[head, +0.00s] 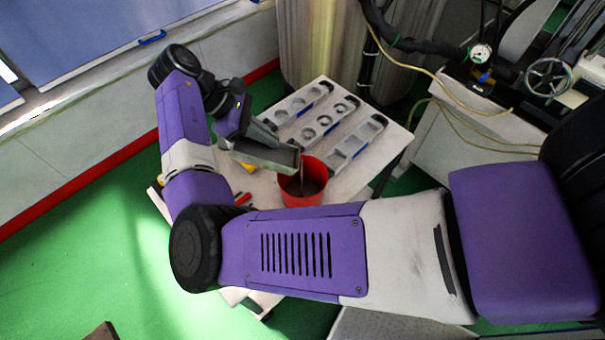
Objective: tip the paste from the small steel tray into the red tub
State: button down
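The red tub (306,192) stands on the white table, open side up, with greyish contents low inside; its near side is partly behind my arm. The small steel tray (264,153) is held up off the table, tilted, with its right end over the tub's left rim. A thin pale streak shows between that end and the inside of the tub. My gripper (240,134) is at the tray's left side and appears shut on it; the fingers are small and partly hidden. How much paste is left in the tray cannot be told.
Small red and yellow items lie left of the tub. A machine with a handwheel (548,77) stands at right.

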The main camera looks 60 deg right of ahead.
jog(key=shift+r+t, duration=0.2)
jog(key=shift+t, duration=0.1)
jog(key=shift+s+d+r+t+y, duration=0.2)
jog(key=shift+s+r+t+y, duration=0.25)
jog(key=shift+t, duration=0.25)
jog(key=shift+r, duration=0.1)
dwell(0.3)
jog(key=shift+s+d+r+t+y, duration=0.25)
jog(key=shift+s+r+t+y, duration=0.15)
jog(key=shift+t+y, duration=0.25)
jog(key=shift+s+d+r+t+y, duration=0.3)
jog(key=shift+s+t, duration=0.2)
jog(key=shift+t, duration=0.35)
jog(key=shift+s+d+r+t+y, duration=0.15)
jog(key=shift+s+t+y, duration=0.15)
jog(key=shift+t, duration=0.15)
jog(key=shift+s+d+r+t+y, duration=0.15)
jog(key=shift+s+t+y, duration=0.1)
jog(key=shift+t, duration=0.2)
